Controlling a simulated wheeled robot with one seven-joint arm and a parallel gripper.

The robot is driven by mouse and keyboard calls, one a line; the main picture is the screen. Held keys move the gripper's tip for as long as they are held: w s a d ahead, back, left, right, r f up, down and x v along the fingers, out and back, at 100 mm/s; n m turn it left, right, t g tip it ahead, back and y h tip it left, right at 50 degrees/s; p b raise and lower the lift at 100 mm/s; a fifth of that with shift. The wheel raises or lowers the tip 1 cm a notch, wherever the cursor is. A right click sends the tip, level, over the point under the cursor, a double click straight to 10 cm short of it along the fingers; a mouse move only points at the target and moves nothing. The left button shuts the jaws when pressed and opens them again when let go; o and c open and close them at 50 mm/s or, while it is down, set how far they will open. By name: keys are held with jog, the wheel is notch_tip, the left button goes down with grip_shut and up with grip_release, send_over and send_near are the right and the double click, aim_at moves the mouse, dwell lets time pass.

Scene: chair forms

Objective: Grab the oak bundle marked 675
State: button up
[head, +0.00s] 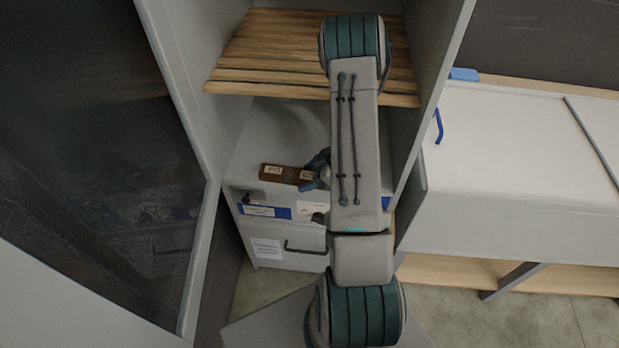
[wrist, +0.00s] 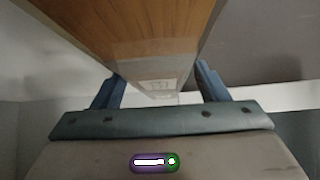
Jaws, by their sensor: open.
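A brown wooden piece (head: 287,173) lies on top of the white drawer unit, below the slatted shelf. It bears two pale labels in the head view, too small to read surely as 675. I cannot tell whether it is one bundle or two end to end. My gripper (head: 318,172) is at its right end and hides part of it. In the wrist view the wood (wrist: 130,28) comes down between the two blue fingers of my open gripper (wrist: 160,86), with a pale, blurred label near its end. Gaps seem to show beside it; contact is unclear.
The drawer unit (head: 270,255) stands in an open grey cabinet with a side wall (head: 435,80) close to my arm. The slatted wooden shelf (head: 270,60) is above. A white bench (head: 520,165) with a blue handle is at right. A dark glass panel (head: 90,130) is at left.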

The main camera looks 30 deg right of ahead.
jog(key=c, duration=1.3)
jog(key=shift+o, duration=0.2)
jog(key=shift+r, duration=0.1)
